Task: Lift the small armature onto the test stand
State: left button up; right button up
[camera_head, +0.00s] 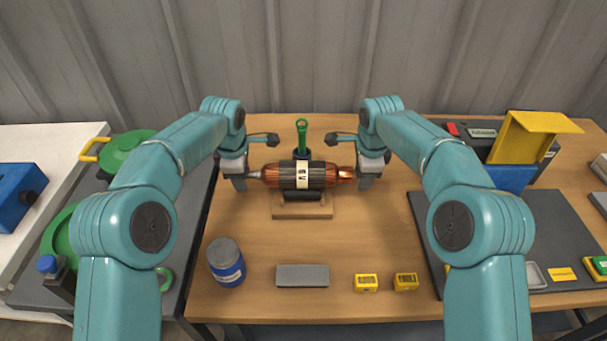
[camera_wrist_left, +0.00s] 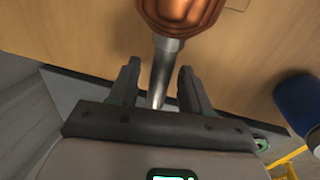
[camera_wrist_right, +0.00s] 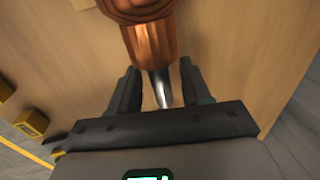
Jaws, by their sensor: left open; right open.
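The small armature (camera_head: 318,175), with a dark core, copper windings and a pale label, rests level on a wooden cradle (camera_head: 302,211) in the middle of the bench. My left gripper (camera_head: 246,175) is at its left shaft end. In the left wrist view the open fingers (camera_wrist_left: 158,85) stand on both sides of the steel shaft (camera_wrist_left: 163,68), with gaps. My right gripper (camera_head: 362,174) is at the right end, by the copper commutator. In the right wrist view its open fingers (camera_wrist_right: 160,90) straddle the short shaft end (camera_wrist_right: 160,84). I cannot tell which object is the test stand.
A green-handled tool (camera_head: 302,135) stands behind the armature. A blue jar (camera_head: 227,262), a grey block (camera_head: 302,275) and yellow boxes (camera_head: 366,283) lie in front. A dark mat (camera_head: 560,230) and a blue-yellow device (camera_head: 515,160) are right. Green equipment (camera_head: 125,152) stands left.

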pick_arm(q)
jog(key=shift+s, duration=0.1)
pick_arm(e)
jog(key=shift+s, duration=0.1)
pick_arm(q)
jog(key=shift+w+f, duration=0.15)
jog(key=shift+w, duration=0.05)
pick_arm(e)
jog(key=shift+w+f, duration=0.1)
jog(key=shift+w, duration=0.1)
pick_arm(q)
jog(key=c, duration=0.4)
pick_arm(e)
jog(key=c, duration=0.4)
pick_arm(q)
grip_shut()
pick_arm(e)
grip_shut()
pick_arm(q)
jog(key=shift+r, duration=0.25)
pick_arm(e)
jog(key=shift+r, duration=0.2)
